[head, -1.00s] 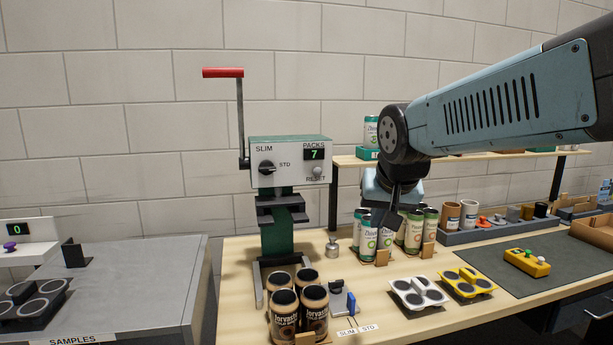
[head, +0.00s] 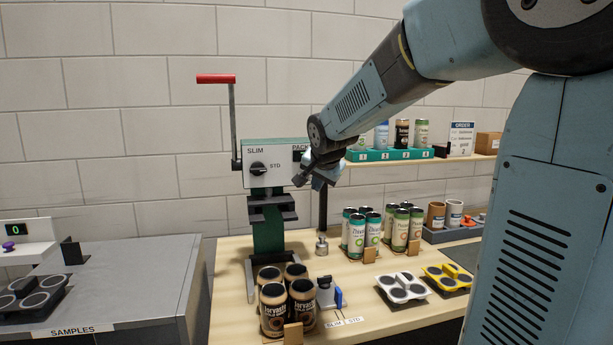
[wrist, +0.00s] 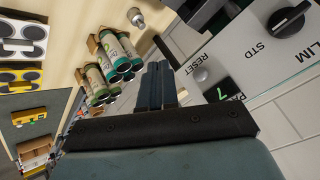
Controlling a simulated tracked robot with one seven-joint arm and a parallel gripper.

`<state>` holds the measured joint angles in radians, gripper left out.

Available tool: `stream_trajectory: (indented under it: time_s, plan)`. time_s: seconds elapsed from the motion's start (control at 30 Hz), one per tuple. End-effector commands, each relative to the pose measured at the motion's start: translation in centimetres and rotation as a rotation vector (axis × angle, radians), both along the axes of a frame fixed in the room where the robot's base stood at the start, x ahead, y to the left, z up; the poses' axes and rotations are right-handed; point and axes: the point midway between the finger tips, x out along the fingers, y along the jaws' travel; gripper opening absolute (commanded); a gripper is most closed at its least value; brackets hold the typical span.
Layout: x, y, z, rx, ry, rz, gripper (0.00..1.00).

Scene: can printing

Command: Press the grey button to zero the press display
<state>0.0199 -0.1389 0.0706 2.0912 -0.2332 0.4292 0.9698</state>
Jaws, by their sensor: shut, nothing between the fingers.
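The press (head: 268,172) is a green stand with a pale front panel, a dark SLIM/STD knob and a red-handled lever. In the wrist view, the round grey button (wrist: 201,75) sits beside the word RESET, with the dark display (wrist: 219,91) partly hidden by my gripper's body; part of a green 7 shows. My gripper (head: 300,180) is at the panel's right side in the head view, covering the button and most of the display there. In the wrist view, my gripper's fingers (wrist: 158,66) are shut and empty, left of the button in the picture. I see no contact with the button.
Dark cans (head: 273,310) stand at the bench front, below the press. Green-and-white cans (head: 372,229) and white (head: 403,288) and yellow (head: 446,278) trays are to the right. A shelf (head: 470,158) holds sample cans behind my arm. A grey table (head: 150,290) is left.

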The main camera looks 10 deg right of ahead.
Motion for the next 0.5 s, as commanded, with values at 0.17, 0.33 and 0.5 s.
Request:
stream_trajectory:
  time_s: [0.17, 0.33, 0.5]
  plan:
    - [0.03, -0.15, 0.00, 0.001, 0.000, -0.003, 0.00]
    - [0.10, -0.23, -0.01, 0.000, 0.000, -0.005, 0.00]
    - [1.01, -0.26, -0.03, 0.000, 0.001, -0.004, 0.00]
